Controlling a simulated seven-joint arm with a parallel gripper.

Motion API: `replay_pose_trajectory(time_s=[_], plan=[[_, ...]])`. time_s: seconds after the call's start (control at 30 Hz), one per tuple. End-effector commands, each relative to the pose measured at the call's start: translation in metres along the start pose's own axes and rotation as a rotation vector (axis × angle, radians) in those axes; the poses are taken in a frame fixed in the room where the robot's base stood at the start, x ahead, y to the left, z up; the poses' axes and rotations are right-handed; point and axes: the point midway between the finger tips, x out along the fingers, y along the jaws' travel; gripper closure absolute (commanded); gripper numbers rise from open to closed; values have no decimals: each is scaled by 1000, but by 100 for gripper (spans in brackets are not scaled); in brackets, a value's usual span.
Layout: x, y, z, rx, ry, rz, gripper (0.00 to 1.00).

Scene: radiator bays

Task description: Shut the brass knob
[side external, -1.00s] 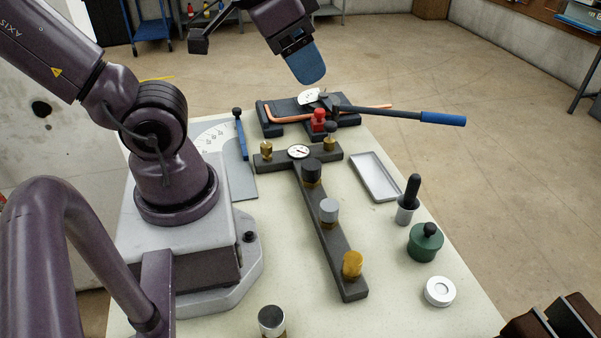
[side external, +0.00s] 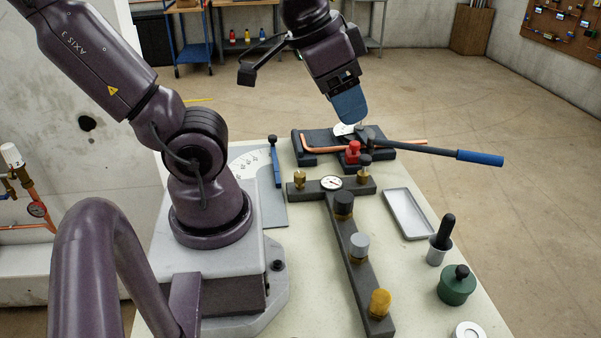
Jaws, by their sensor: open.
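The brass knob (side external: 380,302) is a gold-yellow cap at the near end of a dark T-shaped bar (side external: 375,325) on the table. A grey knob (side external: 359,245) and a black knob (side external: 343,203) stand behind it on the same bar. A round dial (side external: 331,183) sits where the bar meets its crosspiece. My gripper (side external: 350,118) is open, seen side-on with its blue fingers pointing down. It is at the back, over or near the pipe bender, well away from the brass knob. Nothing shows between the fingers.
The pipe bender (side external: 312,158) has a copper pipe and a blue-handled lever (side external: 480,157) reaching right. A shallow grey tray (side external: 409,213), a black-handled tool in a cup (side external: 441,240) and a green lidded pot (side external: 457,285) stand right of the bar. A white ring (side external: 468,330) lies in front.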

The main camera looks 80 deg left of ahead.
Motion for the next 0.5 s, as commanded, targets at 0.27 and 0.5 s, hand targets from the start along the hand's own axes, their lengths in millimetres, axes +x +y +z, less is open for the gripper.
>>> replay_pose_trajectory(time_s=[0.27,0.5], plan=[[67,-65,10,-526,-289,-2,43],[123,-152,51,-1474,-415,-231,43]])
